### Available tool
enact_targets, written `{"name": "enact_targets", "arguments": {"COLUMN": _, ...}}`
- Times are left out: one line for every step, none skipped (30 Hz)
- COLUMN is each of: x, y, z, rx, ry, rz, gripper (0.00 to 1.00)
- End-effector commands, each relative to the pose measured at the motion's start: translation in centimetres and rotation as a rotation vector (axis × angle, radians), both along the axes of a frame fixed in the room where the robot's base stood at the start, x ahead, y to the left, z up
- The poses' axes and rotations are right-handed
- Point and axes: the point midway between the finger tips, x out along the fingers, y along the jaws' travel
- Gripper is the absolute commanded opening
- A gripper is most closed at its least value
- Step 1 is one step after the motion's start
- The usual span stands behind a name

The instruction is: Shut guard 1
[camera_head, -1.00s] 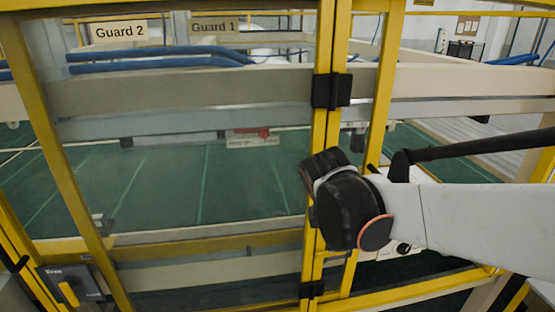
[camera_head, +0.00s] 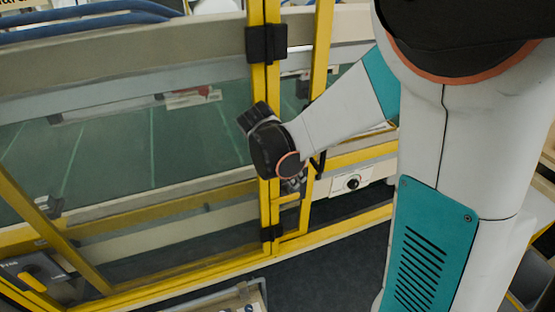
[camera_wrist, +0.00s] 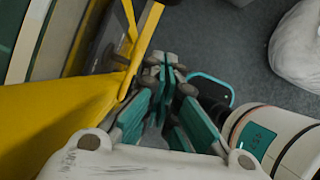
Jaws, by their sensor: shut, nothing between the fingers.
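A yellow-framed, clear guard panel (camera_head: 195,276) fills the left and middle of the head view. Black hinge-like blocks (camera_head: 267,44) sit on its right upright. No sign naming guard 1 is readable now, and I cannot tell whether this panel is fully closed. A grey lock box with a yellow handle (camera_head: 33,281) is at its lower left. My gripper (camera_head: 296,183) is mostly hidden behind my black wrist, near the right upright. In the wrist view, my gripper's teal fingers (camera_wrist: 166,72) are together and empty, beside a yellow frame bar (camera_wrist: 143,45); contact is unclear.
A green conveyor bed (camera_head: 120,150) lies behind the panel. A white control box with a black knob (camera_head: 352,183) is on the frame to the right. Dark floor (camera_head: 335,265) is open in front. A pale bulky object (camera_wrist: 298,45) lies on the floor in the wrist view.

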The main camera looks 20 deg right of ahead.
Motion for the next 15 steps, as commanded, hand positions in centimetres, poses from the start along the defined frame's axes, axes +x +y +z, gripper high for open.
{"name": "enact_targets", "arguments": {"x": 0.1, "y": -0.5, "z": -1.1, "rx": 0.0, "ry": -0.001, "rz": -0.002, "gripper": 0.0}}
{"name": "enact_targets", "arguments": {"x": 0.1, "y": -0.7, "z": -1.6, "rx": 0.0, "ry": -0.001, "rz": -0.002, "gripper": 0.0}}
{"name": "enact_targets", "arguments": {"x": 0.2, "y": -1.0, "z": -2.2, "rx": 0.0, "ry": -0.001, "rz": -0.003, "gripper": 0.0}}
{"name": "enact_targets", "arguments": {"x": 0.3, "y": -1.7, "z": -1.7, "rx": 0.0, "ry": -0.002, "rz": -0.004, "gripper": 0.0}}
{"name": "enact_targets", "arguments": {"x": 0.4, "y": -2.1, "z": -1.5, "rx": 0.0, "ry": -0.002, "rz": -0.004, "gripper": 0.0}}
{"name": "enact_targets", "arguments": {"x": 0.4, "y": -2.7, "z": -1.3, "rx": 0.0, "ry": -0.001, "rz": -0.005, "gripper": 0.0}}
{"name": "enact_targets", "arguments": {"x": 0.4, "y": -3.1, "z": -1.2, "rx": 0.0, "ry": -0.001, "rz": -0.005, "gripper": 0.0}}
{"name": "enact_targets", "arguments": {"x": 0.5, "y": -3.4, "z": -1.2, "rx": 0.0, "ry": 0.0, "rz": -0.003, "gripper": 0.0}}
{"name": "enact_targets", "arguments": {"x": 0.6, "y": -3.7, "z": -1.1, "rx": 0.0, "ry": 0.0, "rz": -0.003, "gripper": 0.0}}
{"name": "enact_targets", "arguments": {"x": 0.6, "y": -4.0, "z": -1.0, "rx": 0.0, "ry": 0.0, "rz": -0.003, "gripper": 0.0}}
{"name": "enact_targets", "arguments": {"x": 0.6, "y": -4.2, "z": -1.0, "rx": 0.0, "ry": -0.001, "rz": -0.003, "gripper": 0.0}}
{"name": "enact_targets", "arguments": {"x": 0.7, "y": -4.4, "z": -0.9, "rx": 0.0, "ry": -0.001, "rz": -0.003, "gripper": 0.0}}
{"name": "enact_targets", "arguments": {"x": 0.7, "y": -4.5, "z": -0.9, "rx": 0.0, "ry": -0.002, "rz": -0.001, "gripper": 0.0}}
{"name": "enact_targets", "arguments": {"x": 0.8, "y": -4.6, "z": -0.9, "rx": 0.0, "ry": -0.002, "rz": -0.001, "gripper": 0.0}}
{"name": "enact_targets", "arguments": {"x": 0.8, "y": -4.6, "z": -0.9, "rx": 0.0, "ry": -0.001, "rz": 0.0, "gripper": 0.0}}
